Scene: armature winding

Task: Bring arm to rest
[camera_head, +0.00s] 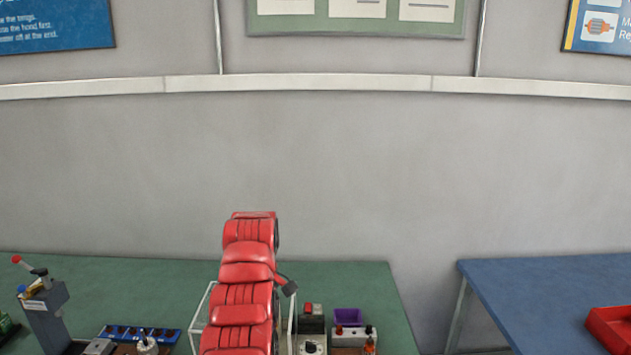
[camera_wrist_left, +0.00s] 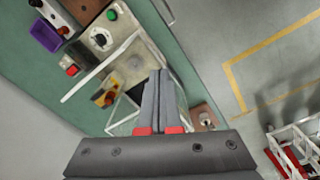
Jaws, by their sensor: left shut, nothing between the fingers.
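A red segmented arm (camera_head: 247,265) of mine rises from the bottom middle in the head view and hides part of the green bench behind it. My left gripper (camera_wrist_left: 160,76) shows in the left wrist view, its two grey fingers together and nothing between them. It is over a clear-walled guard frame (camera_wrist_left: 122,112) on the bench; I cannot tell the height between them. In the head view I cannot make out its fingers. My right gripper is in neither view.
The green bench (camera_head: 370,290) carries a grey hand press (camera_head: 46,310), a blue tray (camera_head: 140,333), a purple bin (camera_head: 347,317) and a control box (camera_head: 312,325). A blue table (camera_head: 560,285) with a red bin (camera_head: 612,325) stands right. A white crate (camera_wrist_left: 296,145) is on the floor.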

